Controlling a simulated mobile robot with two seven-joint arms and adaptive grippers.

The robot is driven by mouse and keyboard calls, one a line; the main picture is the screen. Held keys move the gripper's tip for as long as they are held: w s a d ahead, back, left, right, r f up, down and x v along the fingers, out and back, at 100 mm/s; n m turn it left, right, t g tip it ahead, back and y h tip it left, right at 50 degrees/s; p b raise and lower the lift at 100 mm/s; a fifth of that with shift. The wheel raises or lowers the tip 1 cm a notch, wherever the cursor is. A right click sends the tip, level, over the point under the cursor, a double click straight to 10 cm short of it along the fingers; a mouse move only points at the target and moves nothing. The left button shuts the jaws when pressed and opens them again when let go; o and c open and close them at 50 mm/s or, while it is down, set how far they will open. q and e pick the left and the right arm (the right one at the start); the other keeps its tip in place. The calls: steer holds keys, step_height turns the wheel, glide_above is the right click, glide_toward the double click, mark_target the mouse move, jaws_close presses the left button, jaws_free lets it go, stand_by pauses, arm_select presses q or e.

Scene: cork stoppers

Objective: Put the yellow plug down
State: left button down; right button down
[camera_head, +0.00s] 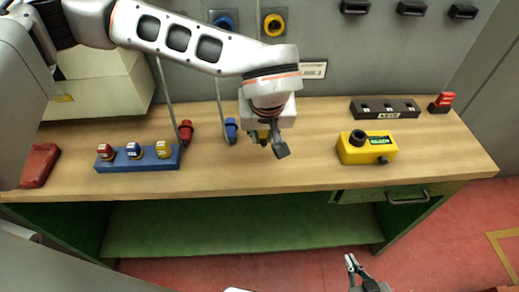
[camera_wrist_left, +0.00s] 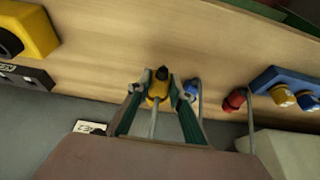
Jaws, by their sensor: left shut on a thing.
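The yellow plug (camera_wrist_left: 157,91) with a dark tip sits between the fingers of my left gripper (camera_wrist_left: 162,90) in the left wrist view, and a grey cable runs from it. My left gripper (camera_head: 268,142) is shut on it over the middle of the wooden bench (camera_head: 310,165). In the head view only a small bit of the yellow plug (camera_head: 262,134) shows, the rest hidden by the gripper. I cannot tell whether the plug touches the bench. My right gripper (camera_head: 359,271) is low in front of the bench, too small to judge its fingers.
A blue plug (camera_head: 231,130) and a red plug (camera_head: 186,131) stand left of the gripper, with cables. A blue rack (camera_head: 126,163) with coloured pieces is further left. A yellow box (camera_head: 366,149) and a black rack (camera_head: 385,110) are right. Bench between gripper and yellow box is clear.

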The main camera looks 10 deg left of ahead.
mark_target(263, 154)
arm_select(q)
steer(key=shift+f, duration=2.55)
steer(key=shift+f, duration=0.15)
steer(key=c, duration=1.8)
jaws_free()
steer(key=shift+s+r, duration=0.1)
steer(key=shift+r, duration=0.35)
steer(key=v, duration=1.1)
steer(key=shift+s+d+r, duration=0.1)
steer(key=shift+s+r, duration=0.1)
